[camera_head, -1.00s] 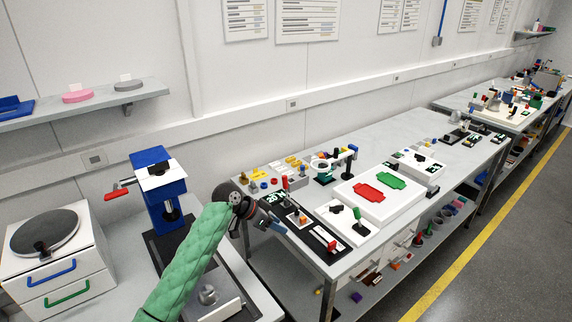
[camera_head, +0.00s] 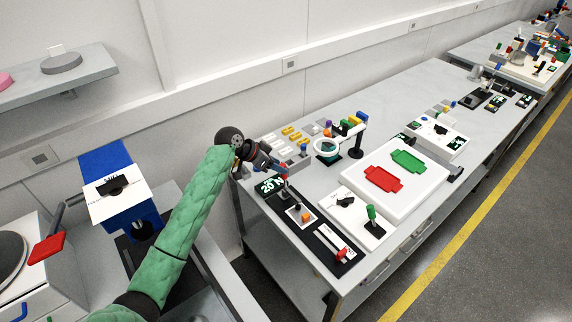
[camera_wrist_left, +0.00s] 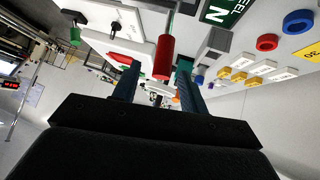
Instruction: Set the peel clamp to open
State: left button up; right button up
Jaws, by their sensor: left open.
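A small dark fixture with a green-lit 20 N display (camera_head: 269,185) stands at the near left corner of the bench; I take it for the peel clamp. Its upright red handle (camera_wrist_left: 163,58) shows large in the left wrist view, along with part of the display (camera_wrist_left: 217,12). In the head view the gripper mostly hides the handle. My left gripper (camera_head: 279,168) reaches over the fixture from the left. Its two blue fingers (camera_wrist_left: 158,78) are open, and the handle appears between or just beyond their tips. I cannot tell whether they touch it. My right gripper is not in view.
Beside the fixture are a panel with an orange knob (camera_head: 305,217), a red-handled lever (camera_head: 341,253) and a green-handled lever (camera_head: 371,213). A white board (camera_head: 352,180) with red and green shapes lies behind. A blue press (camera_head: 109,164) stands at the left.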

pick_arm(q)
jog(key=x, duration=0.1)
jog(key=p+x, duration=0.1)
jog(key=x, duration=0.2)
jog(key=shift+w+a+p, duration=0.1)
jog(key=shift+w+p, duration=0.2)
jog(key=shift+s+d+f, duration=0.1)
jog(key=shift+d+f, duration=0.3)
jog(key=shift+f, duration=0.1)
jog(key=shift+c, duration=0.4)
grip_shut()
